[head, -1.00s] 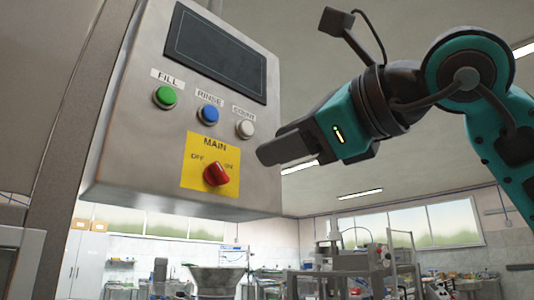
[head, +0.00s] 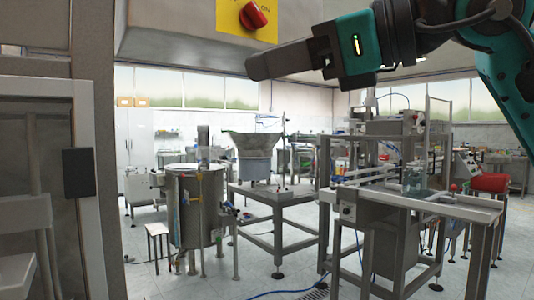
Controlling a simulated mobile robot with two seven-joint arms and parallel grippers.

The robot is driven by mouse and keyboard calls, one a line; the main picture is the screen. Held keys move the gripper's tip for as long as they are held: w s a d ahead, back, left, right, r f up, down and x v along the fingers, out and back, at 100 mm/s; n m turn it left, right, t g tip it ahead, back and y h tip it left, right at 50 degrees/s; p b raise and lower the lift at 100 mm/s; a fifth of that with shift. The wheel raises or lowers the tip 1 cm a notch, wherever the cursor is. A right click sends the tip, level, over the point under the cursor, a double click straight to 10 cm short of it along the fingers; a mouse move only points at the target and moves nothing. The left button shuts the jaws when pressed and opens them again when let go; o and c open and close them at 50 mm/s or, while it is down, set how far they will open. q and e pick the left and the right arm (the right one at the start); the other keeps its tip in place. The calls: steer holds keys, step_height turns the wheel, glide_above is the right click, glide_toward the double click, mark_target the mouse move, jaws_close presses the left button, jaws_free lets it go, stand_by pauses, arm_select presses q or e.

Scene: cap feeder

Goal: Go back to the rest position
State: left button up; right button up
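My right gripper (head: 262,66) reaches in from the right at the top of the head view. Its dark fingers point left and show side-on as one block, with no gap visible between them. I cannot tell whether they are open or shut. The fingers are just below and right of the red main switch (head: 254,15) on its yellow plate; whether they touch the panel box (head: 165,30) is not clear, but they appear apart from it. My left gripper is not in view.
A steel cabinet frame (head: 92,190) with a dark handle stands close on the left. A steel tank (head: 195,205), a hopper (head: 253,145) on a stand and a conveyor bench (head: 420,203) stand further back. Bare floor (head: 160,275) shows between them.

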step_height(320, 180, down, 8)
steer(key=w+a+m+g+y, duration=0.1)
steer(key=a+m+g+y, duration=0.1)
steer(key=g+y, duration=0.25)
steer(key=w+d+f+m+t+h+p, duration=0.1)
steer(key=w+d+f+m+t+h, duration=0.25)
steer(key=f+m, duration=0.65)
steer(key=w+d+f+m+t+h, duration=0.15)
steer(key=d+f+m+t, duration=0.25)
steer(key=f+m+t, duration=0.6)
steer(key=w+d+f+m+t+h+p, duration=0.1)
steer(key=w+d+f+m+t+h, duration=0.15)
steer(key=f+m, duration=0.8)
steer(key=s+d+f+m+g+h, duration=0.1)
steer(key=s+d+f+m+h, duration=0.15)
steer(key=f+m, duration=0.4)
steer(key=s+d+f+m+g+h, duration=0.1)
steer(key=s+d+f+m+h, duration=0.2)
steer(key=f+m, duration=0.35)
steer(key=s+d+f+m+g+h, duration=0.1)
steer(key=s+f+m+g+h, duration=0.1)
steer(key=s+f, duration=0.5)
steer(key=s+d+f+m+g+h, duration=0.1)
steer(key=s+f+m+g+h, duration=0.1)
steer(key=s+f, duration=0.5)
step_height(320, 180, down, 3)
steer(key=m+g, duration=0.1)
steer(key=g, duration=0.1)
steer(key=shift+d+g+p, duration=0.3)
steer(key=shift+g, duration=0.05)
